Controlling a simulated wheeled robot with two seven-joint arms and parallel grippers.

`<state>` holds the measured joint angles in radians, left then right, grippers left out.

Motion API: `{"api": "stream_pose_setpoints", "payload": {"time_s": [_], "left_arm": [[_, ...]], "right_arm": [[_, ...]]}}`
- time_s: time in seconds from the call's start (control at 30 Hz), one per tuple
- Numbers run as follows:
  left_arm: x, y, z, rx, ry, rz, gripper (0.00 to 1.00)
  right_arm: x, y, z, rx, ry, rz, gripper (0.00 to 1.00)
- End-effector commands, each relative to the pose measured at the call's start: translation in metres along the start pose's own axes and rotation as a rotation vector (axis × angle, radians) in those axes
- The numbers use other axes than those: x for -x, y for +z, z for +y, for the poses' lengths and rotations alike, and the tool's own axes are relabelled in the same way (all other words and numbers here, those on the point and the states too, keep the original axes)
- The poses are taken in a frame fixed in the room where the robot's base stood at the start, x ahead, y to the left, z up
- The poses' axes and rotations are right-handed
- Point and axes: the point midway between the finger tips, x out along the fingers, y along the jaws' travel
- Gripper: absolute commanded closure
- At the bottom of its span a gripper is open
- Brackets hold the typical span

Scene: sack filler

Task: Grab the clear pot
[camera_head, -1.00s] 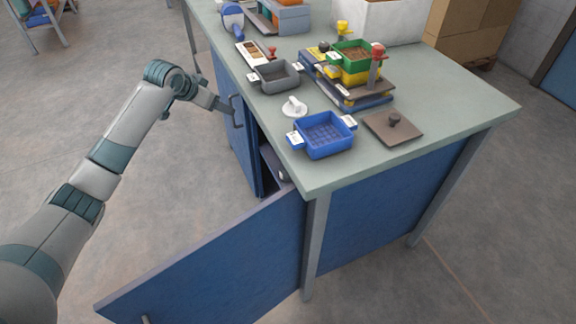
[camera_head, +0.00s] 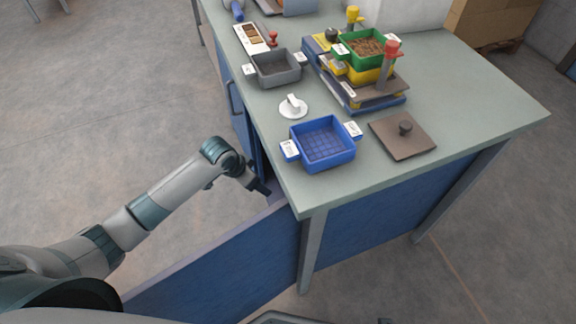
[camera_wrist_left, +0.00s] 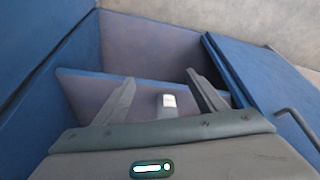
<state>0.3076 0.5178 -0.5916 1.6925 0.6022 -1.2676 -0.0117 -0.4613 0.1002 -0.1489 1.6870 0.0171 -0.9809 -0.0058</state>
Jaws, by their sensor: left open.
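My left gripper (camera_head: 265,190) is at the open front of the blue cabinet, below the table's edge. Its two fingers show apart and empty in the left wrist view (camera_wrist_left: 162,80), pointing into the cabinet. A small greyish container with a pale label (camera_wrist_left: 169,103) stands on the cabinet shelf (camera_wrist_left: 95,92), seen between the fingers and apart from them. I cannot tell whether it is clear; its lower part is hidden by the gripper. My right gripper is not in view.
The blue cabinet door (camera_head: 225,262) stands open below my left arm. Another door panel with a handle (camera_wrist_left: 298,125) is at the right of the wrist view. The tabletop (camera_head: 470,110) holds a blue tray (camera_head: 322,143), a grey tray (camera_head: 276,69) and stacked trays (camera_head: 365,62).

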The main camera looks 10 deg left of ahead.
Motion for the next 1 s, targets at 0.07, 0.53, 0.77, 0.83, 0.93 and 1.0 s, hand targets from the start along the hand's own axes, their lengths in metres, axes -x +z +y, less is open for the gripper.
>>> {"api": "stream_pose_setpoints", "payload": {"time_s": [0.07,0.53,0.77,0.83,0.93,1.0], "left_arm": [[-0.001,-0.003,0.0,0.0,0.0,0.001,0.35],[-0.027,-0.066,0.0,0.001,0.001,0.001,0.35],[-0.04,-0.096,0.0,0.0,0.0,0.0,0.35],[-0.042,-0.101,0.0,0.0,0.0,0.001,0.35],[-0.043,-0.104,0.0,-0.001,0.0,0.001,0.35],[-0.043,-0.104,0.0,-0.001,0.0,0.001,0.35]], "right_arm": [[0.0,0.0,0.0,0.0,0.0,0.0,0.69],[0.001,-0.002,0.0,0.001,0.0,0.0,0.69],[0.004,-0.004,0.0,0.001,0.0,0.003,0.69],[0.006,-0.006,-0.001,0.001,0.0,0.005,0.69],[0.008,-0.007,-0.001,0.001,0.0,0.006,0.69],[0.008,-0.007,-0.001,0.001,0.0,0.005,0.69]]}}
